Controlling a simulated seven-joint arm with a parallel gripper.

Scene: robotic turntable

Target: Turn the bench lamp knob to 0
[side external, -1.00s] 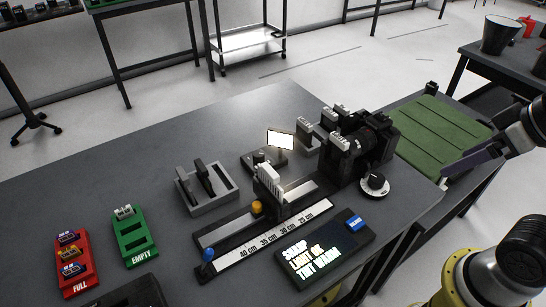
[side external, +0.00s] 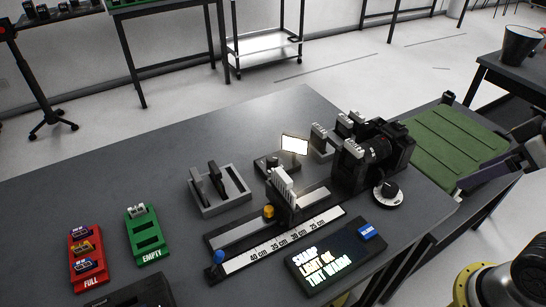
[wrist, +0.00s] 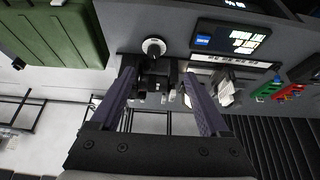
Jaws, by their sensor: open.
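A lit white lamp panel (side external: 295,145) stands on a small dark base at the back of the bench. A small dark knob (side external: 262,162) appears to sit on that base; its setting is too small to read. A larger black knob on a white round dial (side external: 388,194) sits near the bench's right edge; its marks are unreadable. I cannot tell for sure which knob is the lamp's. The dial also shows in the wrist view (wrist: 153,47). My gripper (wrist: 160,78) is open and empty, apart from both knobs. In the side view, its purple finger (side external: 484,178) is at the right.
A black camera (side external: 375,155) stands just behind the dial. A ruler rail (side external: 285,240), a lit sign (side external: 335,258) and a grey slotted holder (side external: 222,203) occupy the bench.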

